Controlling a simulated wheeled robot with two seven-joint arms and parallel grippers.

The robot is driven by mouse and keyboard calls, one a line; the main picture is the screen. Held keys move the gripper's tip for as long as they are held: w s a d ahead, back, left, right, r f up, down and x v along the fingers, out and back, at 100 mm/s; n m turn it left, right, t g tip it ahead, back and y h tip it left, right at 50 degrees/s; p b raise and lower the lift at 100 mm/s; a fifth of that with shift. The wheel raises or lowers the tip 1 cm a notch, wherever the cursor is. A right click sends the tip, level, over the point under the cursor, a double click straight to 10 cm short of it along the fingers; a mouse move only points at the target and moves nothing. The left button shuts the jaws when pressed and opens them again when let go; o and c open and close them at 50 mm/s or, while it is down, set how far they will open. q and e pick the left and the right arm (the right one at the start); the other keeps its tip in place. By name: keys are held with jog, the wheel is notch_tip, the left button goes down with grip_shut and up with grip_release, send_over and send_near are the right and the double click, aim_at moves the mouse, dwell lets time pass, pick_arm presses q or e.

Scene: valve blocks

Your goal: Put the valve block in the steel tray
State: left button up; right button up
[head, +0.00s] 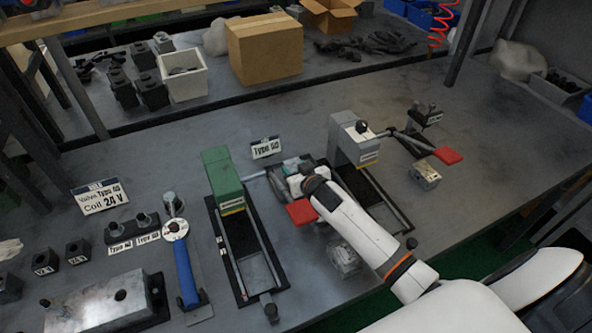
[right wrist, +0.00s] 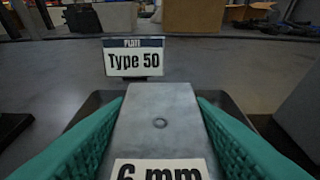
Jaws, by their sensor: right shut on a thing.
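The valve block (right wrist: 160,115) is a grey metal block with a round hole in its top and a "6 mm" label. My right gripper (right wrist: 158,140) is shut on it, with a teal finger along each side. In the head view the right gripper (head: 292,182) is at mid-table, just in front of the "Type 50" sign. The steel tray (right wrist: 100,98) shows as a dark grey rim behind and beside the block, which seems to be over or in it. The block hides the tray floor, so contact cannot be told. My left gripper is not in view.
The "Type 50" sign (head: 265,147) stands behind the tray. A green-headed fixture (head: 222,180) is to the left and a grey-headed one (head: 355,140) to the right. A small metal block (head: 424,175) lies further right. The table's far right is clear.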

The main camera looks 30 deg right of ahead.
jog(key=shift+f, duration=0.15)
jog(key=shift+f, duration=0.1)
jog(key=o, duration=1.3)
jog(key=shift+c, duration=0.2)
jog(key=shift+r, duration=0.2)
jog(key=v, duration=1.2)
jog(key=shift+f, duration=0.1)
